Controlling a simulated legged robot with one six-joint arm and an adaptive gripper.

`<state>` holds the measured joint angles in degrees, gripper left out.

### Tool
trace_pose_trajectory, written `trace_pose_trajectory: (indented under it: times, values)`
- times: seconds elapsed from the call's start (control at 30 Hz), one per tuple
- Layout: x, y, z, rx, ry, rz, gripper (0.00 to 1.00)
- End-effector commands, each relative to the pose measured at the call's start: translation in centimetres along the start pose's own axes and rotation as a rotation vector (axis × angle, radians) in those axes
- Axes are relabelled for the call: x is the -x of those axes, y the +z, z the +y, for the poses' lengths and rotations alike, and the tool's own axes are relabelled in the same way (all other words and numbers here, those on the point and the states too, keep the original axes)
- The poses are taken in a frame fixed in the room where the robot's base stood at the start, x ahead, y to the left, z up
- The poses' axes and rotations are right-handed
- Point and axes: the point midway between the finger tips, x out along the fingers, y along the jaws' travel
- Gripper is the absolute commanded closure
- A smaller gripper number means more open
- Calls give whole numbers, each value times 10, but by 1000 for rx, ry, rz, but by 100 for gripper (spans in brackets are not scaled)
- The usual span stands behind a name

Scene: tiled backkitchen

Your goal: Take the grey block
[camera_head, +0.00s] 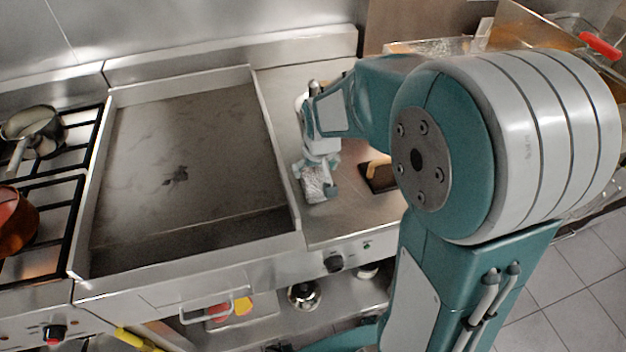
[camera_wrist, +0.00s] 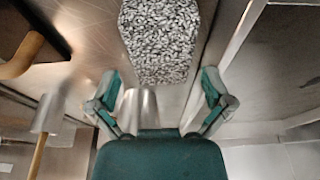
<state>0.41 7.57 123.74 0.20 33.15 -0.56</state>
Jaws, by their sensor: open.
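The grey block is a speckled grey-and-white piece (camera_wrist: 160,42) at the top middle of the wrist view, just beyond my fingertips. In the head view the block (camera_head: 314,184) sits on the steel counter to the right of the griddle, partly hidden by my gripper. My gripper (camera_wrist: 160,88) is open, with one finger on either side of the picture and the block beyond the gap between them. In the head view my gripper (camera_head: 322,172) points down at the block. I cannot tell whether any finger touches it.
A flat griddle (camera_head: 190,160) with raised edges lies left of the block. A dark board (camera_head: 382,182) with a tan piece lies to the right. In the wrist view a silver metal object (camera_wrist: 138,110) shows between my fingers. Pots (camera_head: 35,128) stand on the far-left stove.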

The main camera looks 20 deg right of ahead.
Motion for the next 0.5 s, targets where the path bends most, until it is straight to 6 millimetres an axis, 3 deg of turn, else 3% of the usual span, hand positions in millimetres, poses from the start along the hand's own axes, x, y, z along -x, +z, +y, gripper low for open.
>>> trace_pose_trajectory:
  times: [0.23,0.5]
  values:
    - [-38,4,-3,0,0,-4,0]
    - [-47,3,-3,0,0,0,0]
